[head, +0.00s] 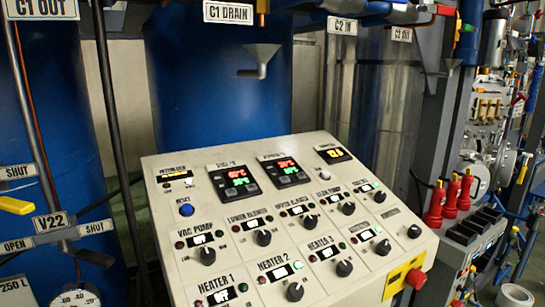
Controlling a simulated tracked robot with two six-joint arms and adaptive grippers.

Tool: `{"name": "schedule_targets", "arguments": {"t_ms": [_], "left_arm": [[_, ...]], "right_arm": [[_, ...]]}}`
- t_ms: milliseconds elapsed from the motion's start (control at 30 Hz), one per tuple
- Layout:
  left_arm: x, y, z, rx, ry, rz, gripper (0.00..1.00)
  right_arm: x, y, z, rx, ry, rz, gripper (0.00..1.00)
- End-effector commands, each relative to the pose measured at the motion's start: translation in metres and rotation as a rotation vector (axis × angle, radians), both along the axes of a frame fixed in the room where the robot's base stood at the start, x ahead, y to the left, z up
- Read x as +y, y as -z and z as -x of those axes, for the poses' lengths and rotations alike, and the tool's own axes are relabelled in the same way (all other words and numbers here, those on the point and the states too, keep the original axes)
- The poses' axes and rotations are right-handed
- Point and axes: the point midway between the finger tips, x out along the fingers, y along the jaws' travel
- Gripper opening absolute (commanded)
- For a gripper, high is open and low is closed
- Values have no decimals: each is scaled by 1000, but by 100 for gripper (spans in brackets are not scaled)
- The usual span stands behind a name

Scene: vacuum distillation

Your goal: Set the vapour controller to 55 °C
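A sloped light-grey control panel (300,222) stands in the middle of the head view. Two black controllers with red and green digits sit in its upper part. The left controller (235,183) and the right controller (285,172) each have small keys under the digits. The label above the right one may read vapour, but it is too small to be sure. Its red upper line looks like 20 °C; its green lower line is blurred and I cannot read it surely. Neither of my grippers shows in this view.
Several black knobs, including the vac pump knob (208,256), fill the panel below the controllers. A blue reset button (186,210) is at left and a red emergency button (416,279) at lower right. A blue column (220,90) stands behind; pipes and valves flank both sides.

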Motion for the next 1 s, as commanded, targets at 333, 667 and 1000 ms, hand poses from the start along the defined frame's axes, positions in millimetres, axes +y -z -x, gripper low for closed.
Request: {"name": "schedule_targets", "arguments": {"t_ms": [333,667,1000], "left_arm": [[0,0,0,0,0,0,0],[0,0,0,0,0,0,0],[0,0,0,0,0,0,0]], "right_arm": [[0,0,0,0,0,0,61],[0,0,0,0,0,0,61],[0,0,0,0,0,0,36]]}}
